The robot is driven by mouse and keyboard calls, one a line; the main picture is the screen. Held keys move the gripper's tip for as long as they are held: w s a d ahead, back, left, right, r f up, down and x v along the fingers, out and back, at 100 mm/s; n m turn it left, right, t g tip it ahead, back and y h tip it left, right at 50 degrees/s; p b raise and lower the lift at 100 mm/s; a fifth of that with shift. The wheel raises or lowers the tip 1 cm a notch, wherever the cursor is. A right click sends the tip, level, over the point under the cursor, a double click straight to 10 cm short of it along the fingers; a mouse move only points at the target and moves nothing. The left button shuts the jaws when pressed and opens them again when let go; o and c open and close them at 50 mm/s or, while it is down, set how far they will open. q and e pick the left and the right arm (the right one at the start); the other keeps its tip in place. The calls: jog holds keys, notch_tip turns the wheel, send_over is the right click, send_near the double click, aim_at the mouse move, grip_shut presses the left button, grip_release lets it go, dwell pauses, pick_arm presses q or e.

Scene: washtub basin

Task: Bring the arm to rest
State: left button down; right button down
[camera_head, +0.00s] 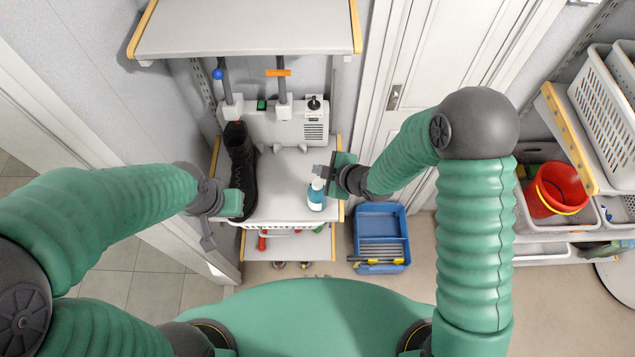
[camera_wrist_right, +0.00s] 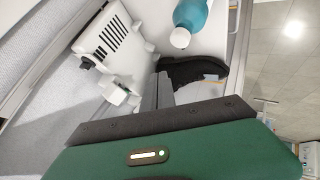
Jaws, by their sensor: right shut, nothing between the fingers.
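My right gripper (camera_head: 327,172) is shut and empty, above the right part of the grey shelf, close to a blue bottle with a white cap (camera_head: 316,195). In the right wrist view my gripper fingers (camera_wrist_right: 160,92) are together, with the bottle (camera_wrist_right: 188,18) apart from them at the top. My left gripper (camera_head: 212,222) hangs at the left of the shelf beside a black boot (camera_head: 241,170); its fingers are too unclear to tell their state. The boot stands upright on the shelf and its dark sole part shows in the wrist view (camera_wrist_right: 195,70).
A grey-white machine (camera_head: 285,122) stands at the shelf's back, below an upper shelf (camera_head: 245,28). A blue toolbox (camera_head: 381,222) sits on the floor right of the shelf. A red bucket (camera_head: 556,190) and white baskets (camera_head: 605,95) are on the right rack. Floor shows between.

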jog(key=s+d+f+m+g+h+b, duration=0.1)
jog(key=s+d+f+m+h+b, duration=0.25)
jog(key=d+m+b, duration=0.35)
jog(key=s+d+f+m+g+h+b, duration=0.15)
jog(key=s+d+f+m+b, duration=0.25)
jog(key=d+b, duration=0.45)
jog(key=s+d+m+g+h+b, duration=0.1)
jog(key=s+d+m+b, duration=0.1)
jog(key=s+m, duration=0.4)
jog(key=s+d, duration=0.1)
jog(key=s, duration=0.1)
jog(key=shift+s+d+g, duration=0.15)
jog(key=shift+s+g, duration=0.15)
jog(key=shift+g, duration=0.05)
